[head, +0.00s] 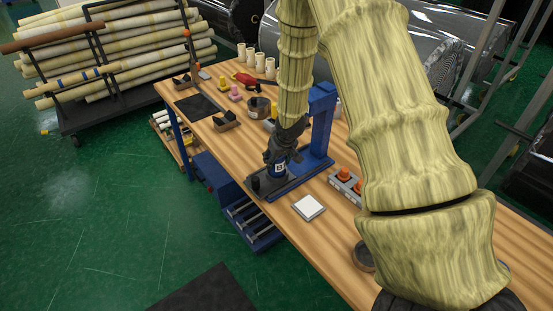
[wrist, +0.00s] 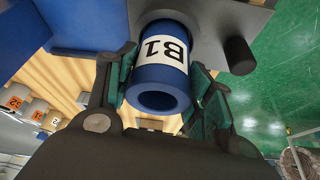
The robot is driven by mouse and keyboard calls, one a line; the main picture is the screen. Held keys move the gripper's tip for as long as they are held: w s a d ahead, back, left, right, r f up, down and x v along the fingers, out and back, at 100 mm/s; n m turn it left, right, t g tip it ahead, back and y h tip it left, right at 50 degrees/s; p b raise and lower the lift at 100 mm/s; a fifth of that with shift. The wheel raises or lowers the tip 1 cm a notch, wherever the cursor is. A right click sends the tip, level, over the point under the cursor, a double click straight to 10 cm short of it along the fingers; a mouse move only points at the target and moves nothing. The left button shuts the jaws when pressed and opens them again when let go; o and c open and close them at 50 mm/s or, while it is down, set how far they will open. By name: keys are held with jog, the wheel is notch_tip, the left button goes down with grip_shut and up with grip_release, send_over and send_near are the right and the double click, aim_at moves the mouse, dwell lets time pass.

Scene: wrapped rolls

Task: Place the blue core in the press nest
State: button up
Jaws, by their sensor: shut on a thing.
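The blue core (wrist: 160,80) is a short hollow cylinder with a white label reading B1. In the wrist view it sits between the green-padded fingers of my gripper (wrist: 167,93), which is shut on it. In the head view my gripper (head: 281,158) points down over the base of the blue press (head: 322,125), with the core (head: 279,171) low between its fingers. In the wrist view the core's far end meets a dark grey part of the press (wrist: 205,18). The nest is hidden behind the core, and I cannot tell whether the core is seated in it.
A black knob (wrist: 238,55) stands on the press base beside the core. A white square pad (head: 308,207) and a grey block with orange pieces (head: 346,183) lie near the press on the wooden table (head: 335,260). Several small items and white rolls stand farther back.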

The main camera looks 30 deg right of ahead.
jog(key=shift+f, duration=0.15)
jog(key=o, duration=1.1)
jog(key=shift+r, duration=0.25)
jog(key=shift+b+v, duration=1.25)
jog(key=shift+v, duration=4.65)
jog(key=shift+s, duration=0.1)
